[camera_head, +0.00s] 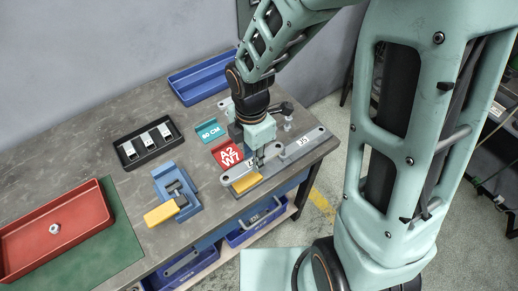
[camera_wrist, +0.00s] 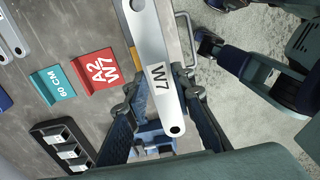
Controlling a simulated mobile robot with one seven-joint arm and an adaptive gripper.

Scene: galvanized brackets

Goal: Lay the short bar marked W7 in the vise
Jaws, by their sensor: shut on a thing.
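The short grey bar marked W7 (camera_wrist: 158,78) runs between my fingers in the wrist view, with a round hole near its lower end. My gripper (camera_wrist: 160,103) is shut on it near the label. In the head view my gripper (camera_head: 257,157) is at the right end of the bench, and the bar's end (camera_head: 229,181) sticks out to its left. I cannot tell how far the bar is above its rest. The blue vise (camera_head: 186,203), with a yellow part (camera_head: 161,214), stands on the bench left of my gripper. Its inner gap is hard to make out.
Another bar marked J5 (camera_head: 303,141) lies right of my gripper. A red A2 W7 sign (camera_head: 228,155) and teal 60 CM sign (camera_head: 210,130) stand nearby. A black tray (camera_head: 127,156) with brackets, a red tray (camera_head: 96,203) and a blue tray (camera_head: 180,85) are on the bench.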

